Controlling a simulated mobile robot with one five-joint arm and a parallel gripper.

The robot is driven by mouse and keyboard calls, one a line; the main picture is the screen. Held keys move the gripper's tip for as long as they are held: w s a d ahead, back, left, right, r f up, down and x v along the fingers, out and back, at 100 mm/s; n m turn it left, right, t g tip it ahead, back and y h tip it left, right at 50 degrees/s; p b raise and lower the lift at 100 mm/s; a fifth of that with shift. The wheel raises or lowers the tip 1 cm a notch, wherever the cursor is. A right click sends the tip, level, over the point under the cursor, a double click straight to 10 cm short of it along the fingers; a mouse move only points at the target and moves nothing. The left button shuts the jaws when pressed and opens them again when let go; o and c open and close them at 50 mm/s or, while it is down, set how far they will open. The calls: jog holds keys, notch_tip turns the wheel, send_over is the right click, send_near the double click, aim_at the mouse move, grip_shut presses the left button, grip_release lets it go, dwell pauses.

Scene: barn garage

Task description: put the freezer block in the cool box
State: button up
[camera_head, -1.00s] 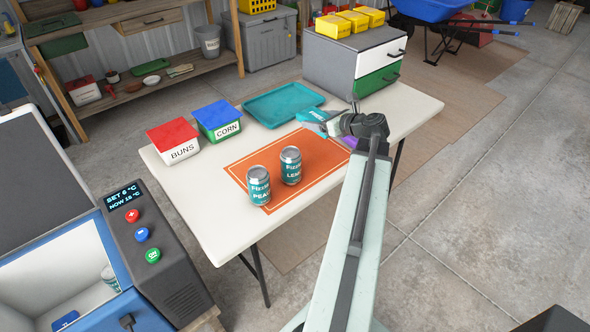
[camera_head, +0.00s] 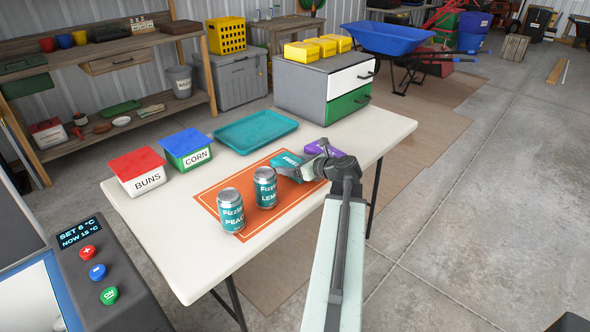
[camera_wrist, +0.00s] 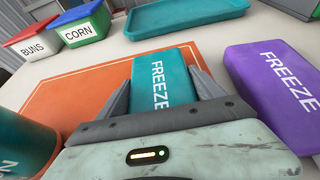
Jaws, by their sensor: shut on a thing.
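My gripper (camera_head: 303,172) is shut on a teal freezer block (camera_head: 287,160) at the right of the orange mat. In the wrist view the teal block (camera_wrist: 163,80), lettered "FREEZE", sits between both fingers (camera_wrist: 165,95); whether it touches the mat is unclear. A purple block (camera_head: 323,149) with the same lettering lies just right of it, apart from the gripper; it also shows in the wrist view (camera_wrist: 272,85). The cool box (camera_head: 75,265) is at the lower left, mostly cut off. Its display reads SET 6 °C, NOW 15 °C, and part of its pale inside shows.
Two Fizz cans (camera_head: 231,211) stand on the orange mat (camera_head: 262,222). BUNS (camera_head: 138,171) and CORN (camera_head: 187,149) boxes and a teal tray (camera_head: 255,131) stand behind. A drawer unit (camera_head: 302,90) is at the table's far end. The table's (camera_head: 170,235) near left part is clear.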

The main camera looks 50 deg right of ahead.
jog(key=o, duration=1.9)
jog(key=shift+r, duration=0.2)
jog(key=p+v, duration=0.4)
jog(key=v, duration=0.7)
jog(key=shift+s+d+r+p, duration=0.1)
jog(key=shift+s+p, duration=0.1)
jog(key=shift+p, duration=0.1)
jog(key=shift+s+d, duration=0.15)
jog(key=shift+s, duration=0.1)
